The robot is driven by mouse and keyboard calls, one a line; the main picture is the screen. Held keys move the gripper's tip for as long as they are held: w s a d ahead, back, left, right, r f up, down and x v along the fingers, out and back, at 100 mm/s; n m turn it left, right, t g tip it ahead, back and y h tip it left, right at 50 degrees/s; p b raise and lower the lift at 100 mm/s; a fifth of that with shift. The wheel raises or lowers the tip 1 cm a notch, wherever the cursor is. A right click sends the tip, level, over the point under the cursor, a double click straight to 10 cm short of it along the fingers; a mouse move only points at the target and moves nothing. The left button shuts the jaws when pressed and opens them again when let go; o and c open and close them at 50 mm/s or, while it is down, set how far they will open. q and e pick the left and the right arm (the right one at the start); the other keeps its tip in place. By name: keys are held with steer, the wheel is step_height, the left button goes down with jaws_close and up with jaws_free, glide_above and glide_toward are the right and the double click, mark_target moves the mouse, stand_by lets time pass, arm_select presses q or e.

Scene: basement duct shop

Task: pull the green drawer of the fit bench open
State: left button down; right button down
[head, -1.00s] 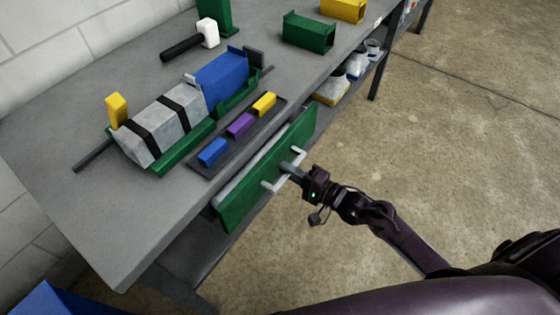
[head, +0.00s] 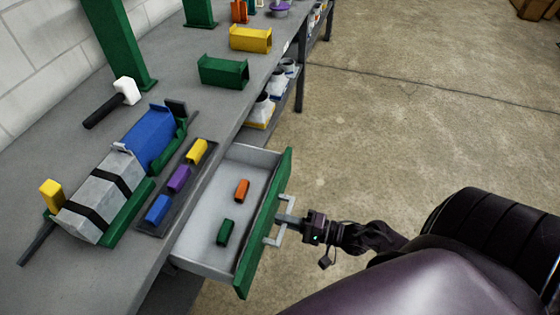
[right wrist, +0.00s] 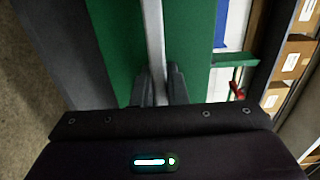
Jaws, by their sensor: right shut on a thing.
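The green drawer (head: 266,225) of the fit bench (head: 130,260) stands well out from the bench, with its pale grey inside showing. An orange block (head: 242,190) and a dark green block (head: 226,232) lie in it. My right gripper (head: 287,219) is shut on the drawer's pale bar handle (head: 272,239). In the right wrist view the fingers (right wrist: 160,86) close on the handle bar (right wrist: 155,35) in front of the green drawer face (right wrist: 108,45). My left gripper is not in view.
On the bench top are a tray (head: 148,222) with blue, purple and yellow blocks, a grey strapped duct piece (head: 100,195), a mallet (head: 126,90), and green (head: 222,72) and yellow (head: 250,39) duct pieces. The concrete floor at right is open.

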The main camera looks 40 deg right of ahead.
steer(key=c, duration=1.4)
jaws_free()
steer(key=shift+c, duration=0.2)
steer(key=v, duration=0.7)
steer(key=shift+s+d+b, duration=0.2)
steer(key=shift+s+b, duration=0.15)
steer(key=shift+b, duration=0.1)
steer(key=shift+f, duration=0.1)
